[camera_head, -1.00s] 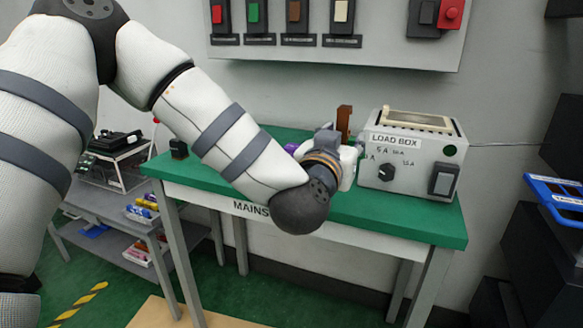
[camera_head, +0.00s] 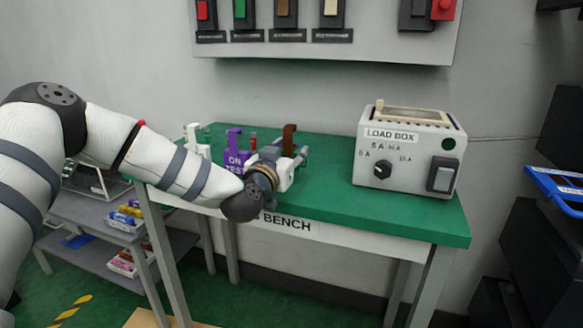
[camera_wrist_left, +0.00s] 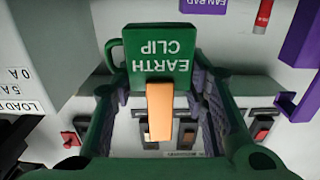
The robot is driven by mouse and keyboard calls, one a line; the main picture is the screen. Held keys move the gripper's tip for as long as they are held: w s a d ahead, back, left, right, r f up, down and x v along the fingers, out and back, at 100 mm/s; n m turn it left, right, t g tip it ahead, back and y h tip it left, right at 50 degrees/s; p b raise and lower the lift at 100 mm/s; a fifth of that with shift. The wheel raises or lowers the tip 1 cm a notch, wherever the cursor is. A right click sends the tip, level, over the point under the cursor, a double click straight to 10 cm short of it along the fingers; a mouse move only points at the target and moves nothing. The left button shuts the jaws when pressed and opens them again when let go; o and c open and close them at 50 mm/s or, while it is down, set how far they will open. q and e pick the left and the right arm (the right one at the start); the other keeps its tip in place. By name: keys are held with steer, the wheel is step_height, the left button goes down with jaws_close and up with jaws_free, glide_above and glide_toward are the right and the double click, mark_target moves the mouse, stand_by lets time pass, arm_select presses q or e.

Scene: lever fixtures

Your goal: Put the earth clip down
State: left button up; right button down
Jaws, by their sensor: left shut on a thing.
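My left gripper (camera_head: 298,162) is over the green bench, left of the load box. In the left wrist view it (camera_wrist_left: 165,105) is shut on the earth clip (camera_wrist_left: 158,60), a green block with white lettering and a copper-coloured tongue (camera_wrist_left: 160,110). The lettering appears upside down there. In the head view the clip is mostly hidden by my gripper and wrist, so I cannot tell whether it touches the bench. My right gripper is not in view.
The load box (camera_head: 408,150) stands at the bench's right. A purple ON TEST piece (camera_head: 236,152), a brown upright piece (camera_head: 289,138) and a white stand (camera_head: 193,142) are near my gripper. The green bench top (camera_head: 330,185) is clear between gripper and load box.

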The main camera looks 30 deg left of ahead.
arm_select(q)
step_height(320, 180, down, 3)
steer(key=shift+f, duration=0.15)
steer(key=shift+r, duration=0.25)
steer(key=shift+f, duration=0.15)
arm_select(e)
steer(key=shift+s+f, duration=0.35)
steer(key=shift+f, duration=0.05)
arm_select(q)
steer(key=o, duration=1.1)
